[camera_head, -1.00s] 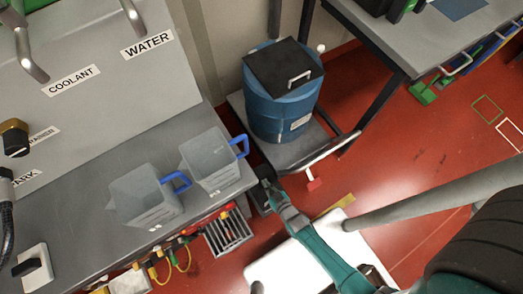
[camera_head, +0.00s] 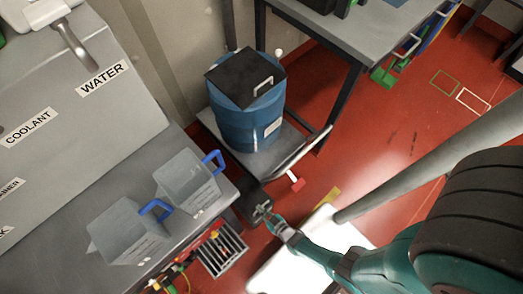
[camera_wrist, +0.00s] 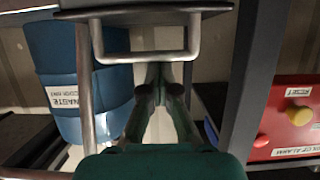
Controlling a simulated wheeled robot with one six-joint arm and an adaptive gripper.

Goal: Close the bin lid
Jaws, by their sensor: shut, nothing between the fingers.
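The bin is a blue drum (camera_head: 247,127) with a black square lid (camera_head: 232,78) across its top. A pale handle (camera_head: 263,85) stands on the lid's right side. I cannot tell if the lid lies fully flat. My gripper (camera_head: 263,210) is shut and empty, low and in front of the drum, apart from it. In the wrist view my gripper (camera_wrist: 161,75) has its fingertips together below a grey bar handle (camera_wrist: 145,57), and the drum (camera_wrist: 95,90) with a waste label is at the left. The lid cannot be made out for sure there.
The drum stands on a grey cart (camera_head: 283,153) with a push bar (camera_head: 310,155) near my gripper. A grey bench (camera_head: 228,192) with two clear jugs is at the left. A table (camera_head: 370,40) stands behind. A red alarm box (camera_wrist: 290,120) shows in the wrist view. Red floor is open at the right.

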